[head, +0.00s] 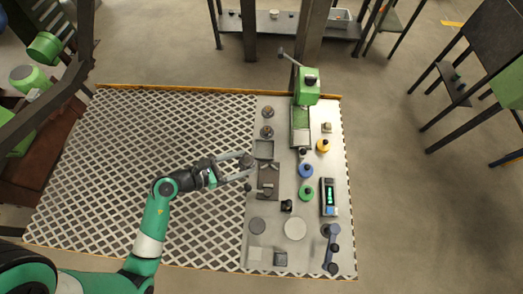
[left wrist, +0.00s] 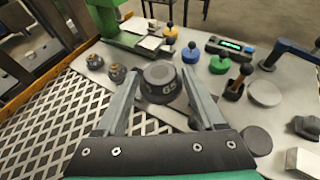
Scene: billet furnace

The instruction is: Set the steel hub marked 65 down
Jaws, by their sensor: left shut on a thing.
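The steel hub marked 65 (left wrist: 161,80) is a dark grey round piece with a lighter top. Its number is small but shows on the side in the left wrist view. My left gripper (left wrist: 162,92) has one finger on each side of the hub and is shut on it. My right gripper is not in view.
Two brass-topped pieces (head: 267,131) stand behind the gripper. Yellow (head: 323,146), blue (head: 305,171) and green (head: 306,192) knobbed pieces and a display device (head: 328,197) stand to the right. A green press (head: 306,88) is at the back. Flat discs (head: 294,229) lie in front.

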